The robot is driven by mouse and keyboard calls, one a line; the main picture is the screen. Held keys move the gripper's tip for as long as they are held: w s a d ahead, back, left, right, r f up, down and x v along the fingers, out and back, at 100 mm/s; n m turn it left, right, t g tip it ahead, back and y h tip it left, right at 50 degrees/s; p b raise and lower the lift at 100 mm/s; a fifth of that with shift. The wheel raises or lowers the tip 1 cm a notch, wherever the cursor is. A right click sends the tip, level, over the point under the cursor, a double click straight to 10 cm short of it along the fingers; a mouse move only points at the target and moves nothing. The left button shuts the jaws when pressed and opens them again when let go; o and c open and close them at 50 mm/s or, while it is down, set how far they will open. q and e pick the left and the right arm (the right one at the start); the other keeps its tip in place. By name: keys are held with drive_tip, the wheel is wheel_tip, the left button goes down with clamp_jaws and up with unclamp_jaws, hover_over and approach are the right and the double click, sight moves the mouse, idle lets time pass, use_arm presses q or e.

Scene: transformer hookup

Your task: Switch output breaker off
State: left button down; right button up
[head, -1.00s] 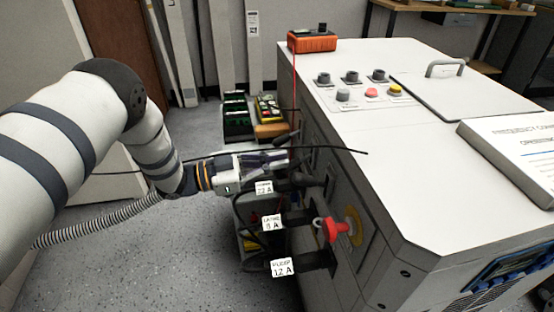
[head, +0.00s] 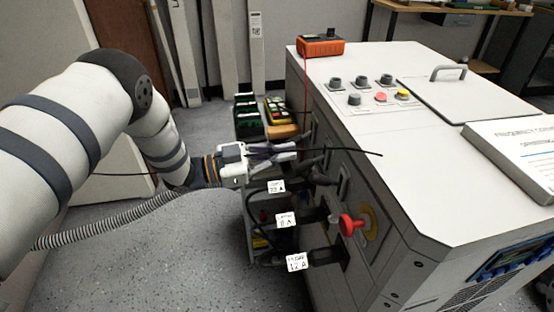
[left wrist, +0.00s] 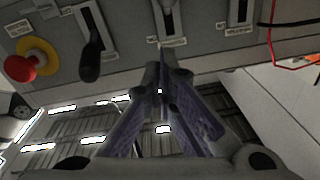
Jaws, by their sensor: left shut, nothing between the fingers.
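The white cabinet (head: 440,210) carries its breakers on its left side face. In the left wrist view that face shows upright slots: a left slot with a black-handled lever (left wrist: 90,62) pointing down, a middle slot (left wrist: 170,20) and a right slot (left wrist: 240,12). Their small labels are too blurred to read, so I cannot tell which is the output breaker. My left gripper (head: 293,151) is shut and empty beside this face. In the left wrist view its fingertips (left wrist: 160,68) meet just below the middle slot; contact is unclear, and they may hide a handle. My right gripper is out of view.
A red stop button (head: 352,225) on a yellow plate juts from the face. Tagged plugs (head: 297,262) stick out below my gripper. A black cable (head: 340,151) crosses near the fingers. An orange meter (head: 320,46) and a manual (head: 520,140) lie on top. Floor at left is clear.

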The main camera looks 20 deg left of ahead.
use_arm(q)
drive_tip(key=f+b+v, duration=0.1)
drive_tip(key=f+v, duration=0.1)
drive_tip(key=v, duration=0.7)
drive_tip(key=shift+a+f, duration=0.2)
drive_tip(key=shift+a, duration=0.05)
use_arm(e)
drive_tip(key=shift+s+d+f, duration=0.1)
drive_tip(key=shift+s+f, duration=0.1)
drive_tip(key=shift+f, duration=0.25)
use_arm(q)
drive_tip(key=shift+s, duration=0.1)
drive_tip(key=s+d+f+n+g+y+p, duration=0.2)
drive_tip(key=s+f+n+y, duration=0.3)
drive_tip(key=s+f+y, duration=0.15)
drive_tip(key=s+d+f+n+g+y+p, duration=0.25)
drive_tip(key=s+f+n+y, duration=0.25)
drive_tip(key=s+f, duration=0.3)
drive_tip(key=s+r+n+g+y+p, duration=0.2)
drive_tip(key=s+g, duration=0.7)
drive_tip(key=s, duration=2)
drive_tip(key=shift+a+n+y, duration=0.25)
drive_tip(key=shift+n+y, duration=0.35)
drive_tip(key=shift+y, duration=0.05)
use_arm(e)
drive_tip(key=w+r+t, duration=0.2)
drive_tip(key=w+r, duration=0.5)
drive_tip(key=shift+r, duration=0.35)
